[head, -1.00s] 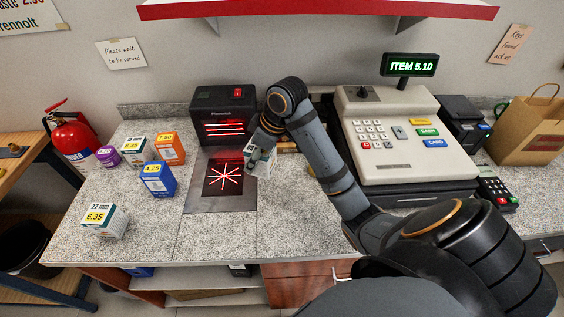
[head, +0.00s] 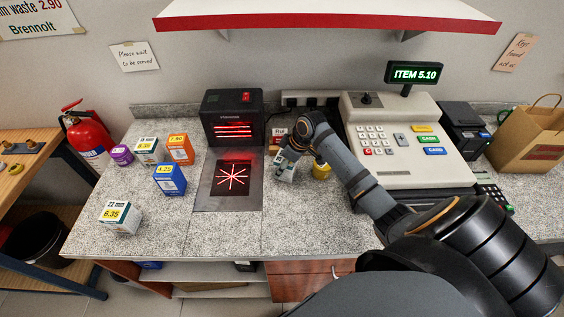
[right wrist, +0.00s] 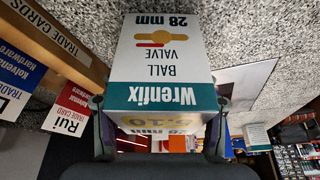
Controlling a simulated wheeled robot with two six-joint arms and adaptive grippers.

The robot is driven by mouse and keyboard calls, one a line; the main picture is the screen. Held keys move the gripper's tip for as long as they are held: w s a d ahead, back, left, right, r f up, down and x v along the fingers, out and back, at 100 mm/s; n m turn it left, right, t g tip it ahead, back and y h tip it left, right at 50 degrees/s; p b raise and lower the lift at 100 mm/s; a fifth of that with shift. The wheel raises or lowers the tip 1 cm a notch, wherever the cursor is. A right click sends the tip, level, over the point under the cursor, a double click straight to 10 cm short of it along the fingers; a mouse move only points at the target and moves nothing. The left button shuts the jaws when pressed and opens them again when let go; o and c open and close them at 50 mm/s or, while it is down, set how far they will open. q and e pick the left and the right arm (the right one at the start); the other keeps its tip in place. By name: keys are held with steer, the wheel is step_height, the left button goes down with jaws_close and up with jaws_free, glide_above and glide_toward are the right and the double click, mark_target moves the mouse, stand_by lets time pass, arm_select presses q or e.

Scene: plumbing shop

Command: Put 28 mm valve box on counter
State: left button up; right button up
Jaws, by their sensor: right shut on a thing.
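My left gripper is not in view.
The black scanner (head: 232,120) glows red. The till (head: 395,140) stands to the right, its display (head: 412,72) reading ITEM 5.10. A yellow item (head: 321,170) is close beside the gripper. Several boxes, including a blue one (head: 169,178), stand left. The counter's front middle is clear.

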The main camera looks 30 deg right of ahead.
steer(key=o, duration=1.6)
steer(key=shift+f, duration=0.1)
steer(key=b+v, duration=0.2)
steer(key=v, duration=0.9)
steer(key=shift+d+r, duration=0.1)
steer(key=shift+r, duration=0.15)
steer(key=shift+s+r, duration=0.15)
steer(key=shift+r, duration=0.2)
steer(key=shift+r, duration=0.1)
